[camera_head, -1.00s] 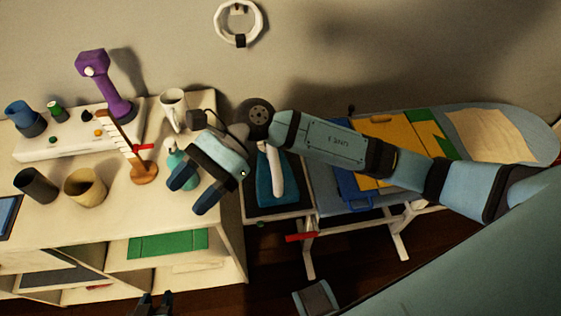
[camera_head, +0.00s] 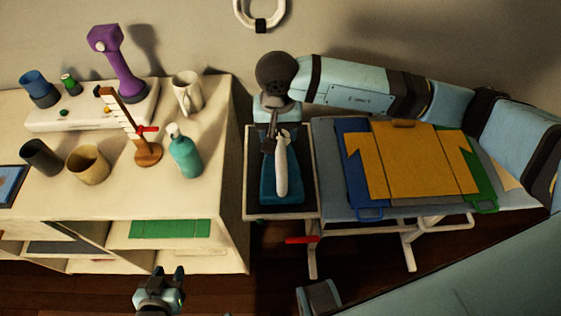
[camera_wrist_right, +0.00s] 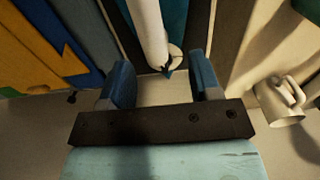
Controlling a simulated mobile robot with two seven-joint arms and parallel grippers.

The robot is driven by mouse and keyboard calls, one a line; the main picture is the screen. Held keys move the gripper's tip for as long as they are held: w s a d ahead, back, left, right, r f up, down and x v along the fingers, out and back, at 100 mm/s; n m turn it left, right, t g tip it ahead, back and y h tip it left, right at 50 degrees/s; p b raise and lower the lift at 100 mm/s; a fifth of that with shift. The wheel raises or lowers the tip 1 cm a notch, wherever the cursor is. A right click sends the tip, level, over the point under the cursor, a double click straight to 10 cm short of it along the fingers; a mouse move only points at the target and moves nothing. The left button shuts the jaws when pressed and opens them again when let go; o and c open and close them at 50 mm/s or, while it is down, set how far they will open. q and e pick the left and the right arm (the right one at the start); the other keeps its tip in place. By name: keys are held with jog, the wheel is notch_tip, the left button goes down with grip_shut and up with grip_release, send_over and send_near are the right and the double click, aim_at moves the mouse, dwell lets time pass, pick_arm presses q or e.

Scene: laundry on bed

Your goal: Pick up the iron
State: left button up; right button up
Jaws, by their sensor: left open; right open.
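The iron (camera_head: 268,187) has a teal body and a white handle, and rests on a dark rest at the left end of the ironing board. My right gripper (camera_head: 271,135) is at the wall-side end of the iron, partly hidden by its own wrist. In the right wrist view, the right gripper (camera_wrist_right: 160,72) is open, with the white handle (camera_wrist_right: 149,30) ahead and its rounded end reaching near the gap between the fingertips. I cannot tell whether they touch. My left gripper (camera_head: 169,275) is open and empty, low in front of the shelf.
The ironing board (camera_head: 335,205) holds a yellow folding board (camera_head: 410,165). The white shelf (camera_head: 120,205) to the left bears a teal bottle (camera_head: 185,153), a white mug (camera_head: 187,92), cups and a purple device (camera_head: 118,65). The wall is close behind.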

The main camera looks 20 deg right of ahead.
jog(key=shift+f, duration=0.6)
jog(key=f, duration=0.1)
jog(key=f+p, duration=0.1)
jog(key=f, duration=0.3)
jog(key=shift+s+d, duration=0.1)
jog(key=shift+d, duration=0.15)
jog(key=shift+c, duration=0.2)
grip_shut()
